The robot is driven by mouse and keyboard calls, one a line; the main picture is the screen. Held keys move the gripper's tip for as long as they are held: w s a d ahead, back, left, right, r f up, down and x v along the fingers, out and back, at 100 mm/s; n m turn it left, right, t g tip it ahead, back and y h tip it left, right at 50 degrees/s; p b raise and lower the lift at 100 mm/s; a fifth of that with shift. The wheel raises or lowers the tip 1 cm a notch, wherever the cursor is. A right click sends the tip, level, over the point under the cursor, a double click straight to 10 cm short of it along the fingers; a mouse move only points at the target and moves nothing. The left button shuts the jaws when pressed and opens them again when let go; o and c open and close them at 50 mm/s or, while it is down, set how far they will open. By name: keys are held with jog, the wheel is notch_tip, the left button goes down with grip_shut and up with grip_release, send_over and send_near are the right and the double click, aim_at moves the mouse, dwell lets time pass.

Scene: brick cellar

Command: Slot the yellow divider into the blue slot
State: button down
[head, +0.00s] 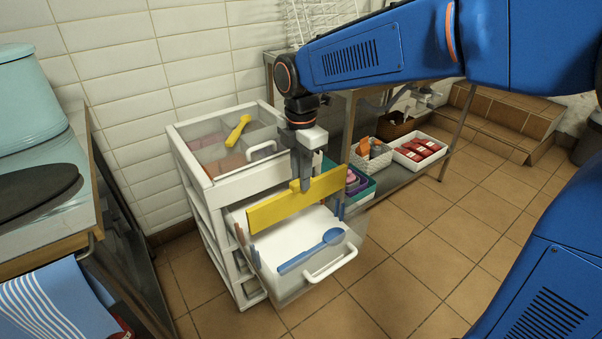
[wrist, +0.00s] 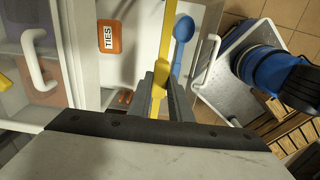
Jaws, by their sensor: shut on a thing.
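My gripper (head: 304,184) is shut on the yellow divider (head: 282,208), a long flat panel held upright on edge by its top. In the wrist view the divider (wrist: 168,30) runs away from between the fingers (wrist: 160,88). It is above the open white drawer (head: 325,232), crossing it from side to side, and looks higher than the drawer walls. Small blue strips, apparently the blue slot (head: 255,257), show on the drawer's left wall, with another blue strip (head: 341,210) at the right. The divider hides part of the drawer's back.
A blue spoon (head: 312,250) lies in the drawer's front part, near the white handle (head: 331,264). The upper drawer (head: 232,150) holds a yellow utensil (head: 238,130). An orange TIES label (wrist: 108,37) shows in the wrist view. A shelf with bins (head: 417,150) stands right.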

aim_at(301, 207)
jog(key=shift+f, duration=2.6)
jog(key=shift+f, duration=4.25)
jog(key=c, duration=1.5)
grip_release()
jog(key=shift+c, duration=0.2)
notch_tip(301, 207, up, 17)
jog(key=shift+r, duration=0.2)
